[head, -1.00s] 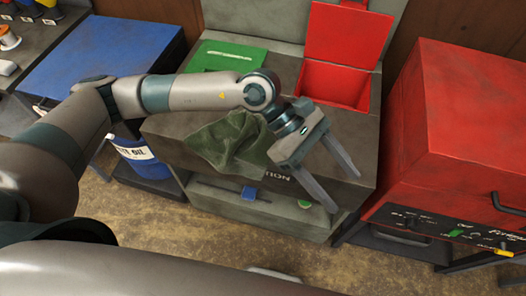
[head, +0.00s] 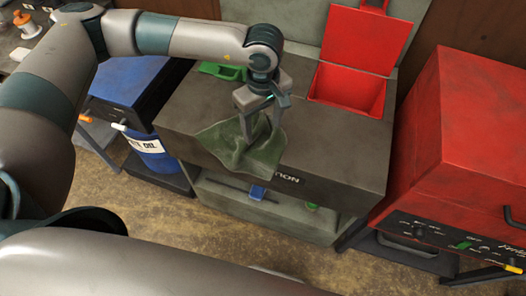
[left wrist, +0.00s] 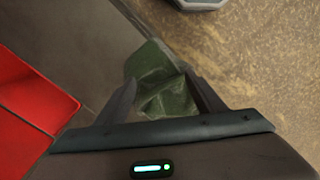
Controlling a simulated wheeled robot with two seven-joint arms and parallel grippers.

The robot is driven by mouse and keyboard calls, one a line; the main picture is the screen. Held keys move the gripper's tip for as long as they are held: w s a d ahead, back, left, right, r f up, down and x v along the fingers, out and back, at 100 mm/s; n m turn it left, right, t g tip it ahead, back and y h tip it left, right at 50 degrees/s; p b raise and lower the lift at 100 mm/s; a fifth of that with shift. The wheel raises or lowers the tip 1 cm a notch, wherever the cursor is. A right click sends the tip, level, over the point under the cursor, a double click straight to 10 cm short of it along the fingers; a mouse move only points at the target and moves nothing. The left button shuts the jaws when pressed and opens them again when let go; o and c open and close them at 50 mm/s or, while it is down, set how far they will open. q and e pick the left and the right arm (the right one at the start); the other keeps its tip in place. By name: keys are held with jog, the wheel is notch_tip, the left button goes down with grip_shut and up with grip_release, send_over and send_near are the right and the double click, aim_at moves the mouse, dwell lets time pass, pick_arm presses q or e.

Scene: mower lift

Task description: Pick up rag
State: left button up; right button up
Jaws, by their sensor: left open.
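The rag (head: 241,150) is dark green and crumpled. It lies on the grey workbench top and drapes over its front edge. In the left wrist view the rag (left wrist: 163,85) shows between the two fingers. My left gripper (head: 262,135) points down at the rag, its fingers apart and over the cloth. In the left wrist view my left gripper (left wrist: 162,88) is open, with a finger on each side of the rag. I cannot tell whether the fingertips touch it. My right gripper is not in view.
The grey workbench (head: 330,150) has an open red bin (head: 347,88) at its back right and a green tray (head: 220,71) at its back left. A red cabinet (head: 455,140) stands at the right. A blue oil drum (head: 152,148) stands at the left.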

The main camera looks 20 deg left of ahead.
pick_arm(q)
notch_tip(320, 180, down, 8)
jog(key=b, duration=0.2)
jog(key=shift+b, duration=0.35)
jog(key=shift+f+b, duration=0.5)
jog(key=shift+b, duration=0.2)
jog(key=shift+f+b, duration=0.3)
jog(key=shift+b, duration=0.15)
jog(key=shift+f, duration=0.15)
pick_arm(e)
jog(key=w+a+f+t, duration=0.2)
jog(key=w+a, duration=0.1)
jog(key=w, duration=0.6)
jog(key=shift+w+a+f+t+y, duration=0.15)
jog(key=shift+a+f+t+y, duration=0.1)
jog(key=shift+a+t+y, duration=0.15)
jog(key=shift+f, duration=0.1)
